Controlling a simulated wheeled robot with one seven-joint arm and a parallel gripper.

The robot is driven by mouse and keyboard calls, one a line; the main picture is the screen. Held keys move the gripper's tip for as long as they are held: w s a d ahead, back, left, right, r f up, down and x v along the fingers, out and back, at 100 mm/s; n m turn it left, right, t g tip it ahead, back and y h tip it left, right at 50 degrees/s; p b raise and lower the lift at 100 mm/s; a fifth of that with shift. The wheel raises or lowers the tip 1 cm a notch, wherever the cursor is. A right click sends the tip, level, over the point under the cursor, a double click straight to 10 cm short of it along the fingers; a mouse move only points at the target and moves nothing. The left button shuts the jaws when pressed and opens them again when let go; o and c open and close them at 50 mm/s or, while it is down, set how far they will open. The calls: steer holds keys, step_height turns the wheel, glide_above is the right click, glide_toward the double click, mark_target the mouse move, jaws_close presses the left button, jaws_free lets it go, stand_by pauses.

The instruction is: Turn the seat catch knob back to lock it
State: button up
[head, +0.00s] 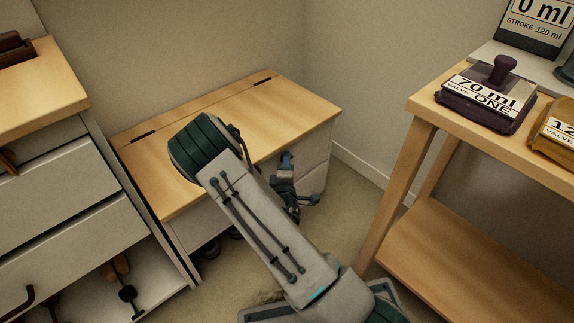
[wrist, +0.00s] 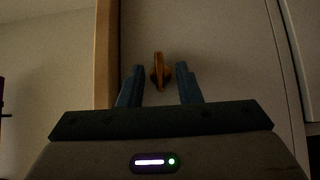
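The seat catch knob (wrist: 158,70) is an orange-brown handle on a pale panel in the wrist view. Its long side runs up and down in that picture. My gripper (wrist: 159,85) is open, with one blue finger on each side of the knob and a gap on both sides. No touch shows. In the head view my gripper (head: 301,179) is at the front of the wooden-topped bench seat (head: 284,98). The seat lid lies flat, with two dark hinge strips at its back. The knob is hidden in the head view.
A drawer cabinet (head: 60,210) stands at the left, close beside the bench. A wooden table (head: 421,104) at the right carries a purple block (head: 484,105) and a yellow block (head: 556,128). Some carpet is free between bench and table.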

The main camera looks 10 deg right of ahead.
jaws_close()
steer(key=shift+r+p, duration=0.15)
steer(key=shift+p, duration=0.15)
steer(key=m+g+y+p, duration=0.3)
steer(key=p, duration=0.2)
steer(key=d+r+m+g+y+p, duration=0.1)
steer(key=m+g+y+p, duration=0.2)
steer(key=p, duration=0.2)
steer(key=w+m+g+y+p, duration=0.1)
steer(key=m+g+y+p, duration=0.2)
steer(key=p, duration=0.2)
steer(key=shift+d+r+g+p, duration=0.3)
steer(key=shift+p, duration=0.1)
stand_by(0.3)
steer(key=shift+f, duration=0.1)
